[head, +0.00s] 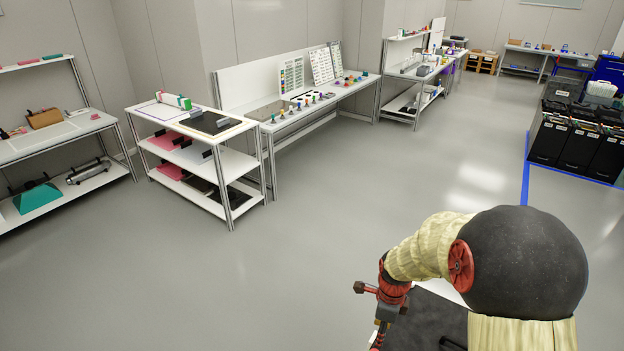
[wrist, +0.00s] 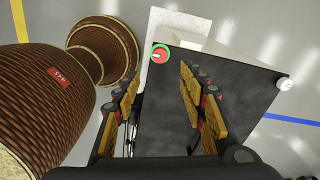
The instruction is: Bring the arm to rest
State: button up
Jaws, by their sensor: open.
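My arm (head: 425,250) is bent at the lower right of the head view, with its red and dark wrist end hanging down toward the bottom edge. In the wrist view my gripper (wrist: 158,85) is open, its two tan-padded fingers apart with nothing between them. Below the fingers is a dark flat top with a red button ringed in green, which looks like part of my own base. In the head view the fingers are not clearly visible.
A white shelf cart (head: 240,165) and a long workbench (head: 345,92) stand along the left wall. Another bench (head: 60,140) is at the far left. Black bins (head: 575,145) stand at the right behind a blue floor line (head: 526,170). The grey floor (head: 300,270) between is clear.

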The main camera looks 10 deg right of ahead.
jog(key=s+a+r+n+t+b, duration=0.1)
jog(key=s+a+r+n+t, duration=0.1)
jog(key=s+r+n, duration=0.3)
jog(key=s+a+r+n+t+b, duration=0.1)
jog(key=s+a+r+n, duration=0.3)
jog(key=r+n, duration=0.7)
jog(key=s+a+r+n+t+b, duration=0.2)
jog(key=s+a+r+n, duration=0.1)
jog(key=s+r+n, duration=0.3)
notch_tip(320, 180, up, 3)
jog(key=shift+s+a+f+n+t+b, duration=0.2)
jog(key=shift+s+a+n+t+b, duration=0.1)
jog(key=shift+n, duration=0.8)
jog(key=shift+w, duration=0.1)
jog(key=shift+c, duration=0.5)
